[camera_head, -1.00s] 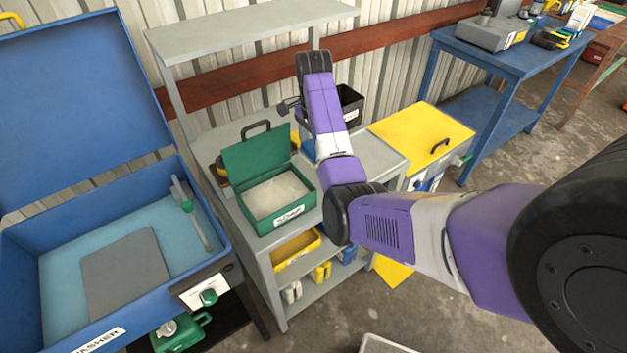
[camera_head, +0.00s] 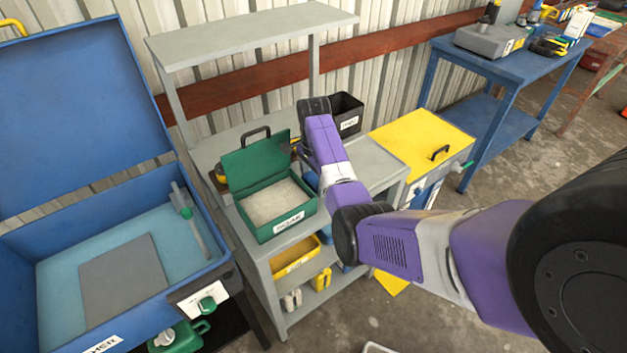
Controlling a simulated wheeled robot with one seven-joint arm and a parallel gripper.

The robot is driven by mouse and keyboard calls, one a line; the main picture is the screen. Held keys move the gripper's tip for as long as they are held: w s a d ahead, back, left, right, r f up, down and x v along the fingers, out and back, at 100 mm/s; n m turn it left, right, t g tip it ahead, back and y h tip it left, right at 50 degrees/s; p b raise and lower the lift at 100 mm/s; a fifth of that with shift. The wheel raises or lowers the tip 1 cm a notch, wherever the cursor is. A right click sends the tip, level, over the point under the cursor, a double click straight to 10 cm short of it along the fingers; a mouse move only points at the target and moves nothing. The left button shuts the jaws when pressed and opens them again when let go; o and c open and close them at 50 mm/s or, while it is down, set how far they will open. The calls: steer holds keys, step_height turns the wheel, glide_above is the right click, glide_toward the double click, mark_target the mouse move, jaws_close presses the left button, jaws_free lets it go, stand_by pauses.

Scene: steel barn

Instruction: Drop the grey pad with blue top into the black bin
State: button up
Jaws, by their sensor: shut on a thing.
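The black bin (camera_head: 348,116) stands at the back of the grey bench, with a white label on its front. The dark wrist of my arm overlaps its left edge in the picture. My gripper (camera_head: 297,149) shows only in small part, left of the purple wrist and beside the green box's raised lid. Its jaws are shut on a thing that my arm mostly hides. I cannot make out the grey pad with blue top clearly. A small blue patch (camera_head: 311,180) shows below the wrist, and I cannot tell what it belongs to.
An open green box (camera_head: 287,222) with pale contents sits on the grey bench (camera_head: 368,158), under a raised shelf (camera_head: 250,30). A blue washer (camera_head: 215,262) with a grey plate is at left. A yellow-lidded chest (camera_head: 405,138) stands right of the bench.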

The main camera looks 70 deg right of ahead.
steer(key=shift+f, duration=0.15)
steer(key=o, duration=1.3)
